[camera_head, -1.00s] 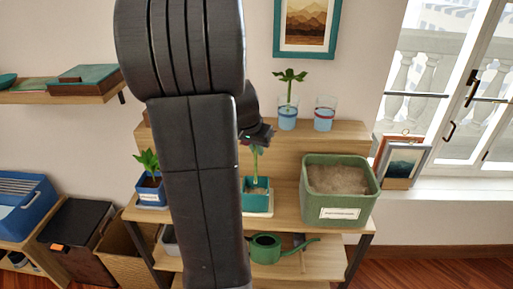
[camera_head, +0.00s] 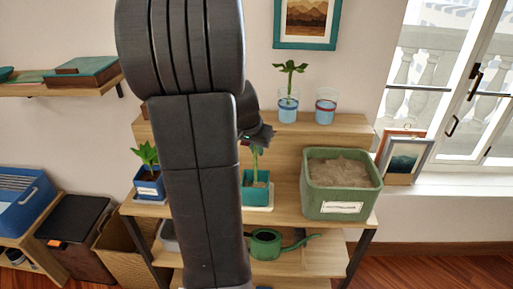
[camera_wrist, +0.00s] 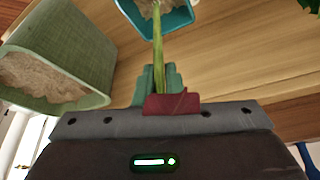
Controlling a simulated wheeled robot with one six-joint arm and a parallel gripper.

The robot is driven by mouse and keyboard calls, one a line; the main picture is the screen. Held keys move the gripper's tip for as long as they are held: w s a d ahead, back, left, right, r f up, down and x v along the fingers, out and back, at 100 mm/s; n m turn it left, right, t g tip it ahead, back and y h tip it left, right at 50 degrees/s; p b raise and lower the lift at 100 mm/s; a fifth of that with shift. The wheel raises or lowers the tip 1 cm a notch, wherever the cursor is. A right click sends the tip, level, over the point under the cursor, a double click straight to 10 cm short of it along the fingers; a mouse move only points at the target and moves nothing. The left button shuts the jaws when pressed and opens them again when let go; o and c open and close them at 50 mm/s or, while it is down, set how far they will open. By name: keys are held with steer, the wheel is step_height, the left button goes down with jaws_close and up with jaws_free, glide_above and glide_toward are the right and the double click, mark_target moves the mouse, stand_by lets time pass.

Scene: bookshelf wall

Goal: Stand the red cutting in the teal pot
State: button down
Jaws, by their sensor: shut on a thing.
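The teal pot (camera_head: 255,190) stands on a white saucer on the middle shelf, with soil inside. My gripper (camera_head: 257,143) is above it and is shut on the red cutting, a green stem (camera_wrist: 158,45). The stem is roughly upright, and its lower end is within the mouth of the teal pot (camera_wrist: 180,20) in the wrist view. I cannot tell how deep it sits in the soil. A dark red piece (camera_wrist: 171,104) shows at the jaws in the wrist view. The cutting's top is mostly hidden by my gripper.
A green planter of soil (camera_head: 340,203) stands right of the pot. A potted plant in blue (camera_head: 149,189) is at left. On the top shelf are a glass with a cutting (camera_head: 288,106) and a red-banded glass (camera_head: 325,110). A green watering can (camera_head: 266,246) is below.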

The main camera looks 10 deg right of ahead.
steer(key=shift+f+b, duration=2.35)
steer(key=shift+f, duration=0.35)
steer(key=c, duration=1)
jaws_free()
step_height(320, 180, up, 9)
steer(key=p, duration=0.6)
glide_above(256, 161)
steer(key=s+a, duration=0.1)
steer(key=shift+a+f, duration=0.15)
steer(key=shift+f, duration=0.05)
steer(key=v, duration=1.3)
steer(key=shift+s+a+r, duration=0.1)
steer(key=shift+s+r, duration=0.05)
steer(key=shift+r, duration=0.2)
